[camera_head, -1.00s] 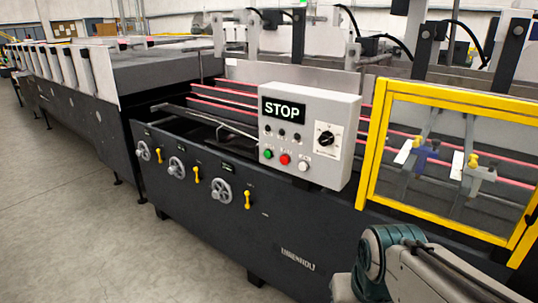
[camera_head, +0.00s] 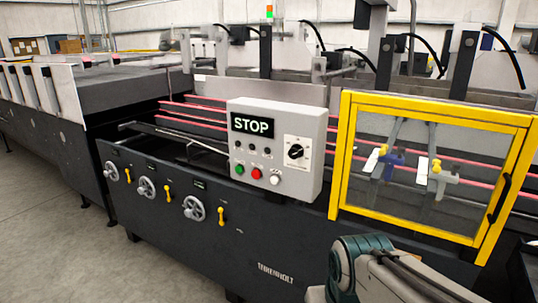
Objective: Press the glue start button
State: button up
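The control box (camera_head: 308,118) is a light grey panel on the front of the dark machine. Its display (camera_head: 252,125) reads STOP. Below it are a green button (camera_head: 239,169), a red button (camera_head: 256,173) and a white button (camera_head: 275,179) in a row. Small dark knobs or lamps sit above them, and a black rotary switch (camera_head: 296,151) is at the right. I cannot read which button is labelled glue start. My arm shows at the bottom right, below and right of the box and apart from it. My gripper is out of view.
The yellow-framed clear guard (camera_head: 338,155) stands right of the box, with a black handle (camera_head: 499,198). Handwheels (camera_head: 194,208) and yellow levers (camera_head: 222,216) stick out from the machine's front. Free grey floor (camera_head: 60,245) lies at the lower left.

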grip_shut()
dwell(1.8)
